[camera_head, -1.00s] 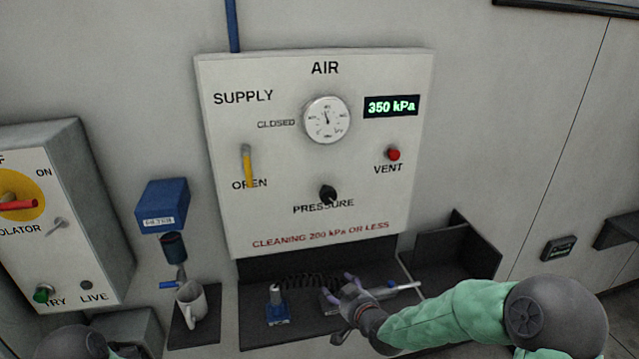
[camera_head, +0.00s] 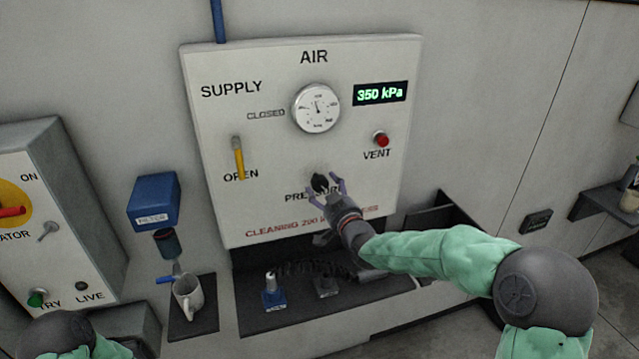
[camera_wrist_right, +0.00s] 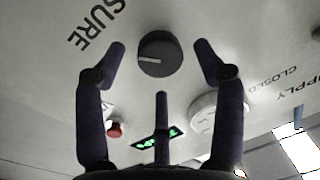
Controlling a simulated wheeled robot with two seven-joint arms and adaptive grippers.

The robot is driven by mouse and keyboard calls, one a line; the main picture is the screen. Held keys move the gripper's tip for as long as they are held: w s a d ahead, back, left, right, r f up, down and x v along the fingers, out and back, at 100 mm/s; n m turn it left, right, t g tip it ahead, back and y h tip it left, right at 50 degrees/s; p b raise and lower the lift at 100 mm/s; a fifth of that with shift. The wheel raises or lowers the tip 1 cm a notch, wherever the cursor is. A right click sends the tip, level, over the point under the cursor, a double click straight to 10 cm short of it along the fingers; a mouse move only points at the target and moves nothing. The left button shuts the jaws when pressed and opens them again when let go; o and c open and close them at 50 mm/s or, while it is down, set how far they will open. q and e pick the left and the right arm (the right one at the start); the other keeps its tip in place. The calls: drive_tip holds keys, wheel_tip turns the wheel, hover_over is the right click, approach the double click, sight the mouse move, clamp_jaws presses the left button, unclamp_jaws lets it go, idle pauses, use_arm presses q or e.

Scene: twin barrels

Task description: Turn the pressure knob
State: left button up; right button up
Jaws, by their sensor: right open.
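The black pressure knob (camera_head: 319,183) is on the white AIR panel (camera_head: 225,120), above the red cleaning line. In the right wrist view the knob (camera_wrist_right: 160,54) is round and dark with a pale pointer line. My right gripper (camera_head: 325,183) is open at the knob, with its fingers spread on either side. In the right wrist view the fingertips (camera_wrist_right: 163,55) stand apart from the knob, with a gap on both sides. The display (camera_head: 381,93) reads 350 kPa. My left gripper is not in view.
The yellow supply lever (camera_head: 239,158) points down at OPEN. The round gauge (camera_head: 316,108) and red vent button (camera_head: 381,139) sit above the knob. A shelf (camera_head: 250,318) with small tools lies below the panel.

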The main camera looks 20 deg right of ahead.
sight(321, 186)
drive_tip(key=shift+w+a, duration=0.15)
drive_tip(key=shift+w, duration=0.85)
drive_tip(key=shift+w+a, duration=0.1)
drive_tip(key=shift+w, duration=0.9)
drive_tip(key=c, duration=1.1)
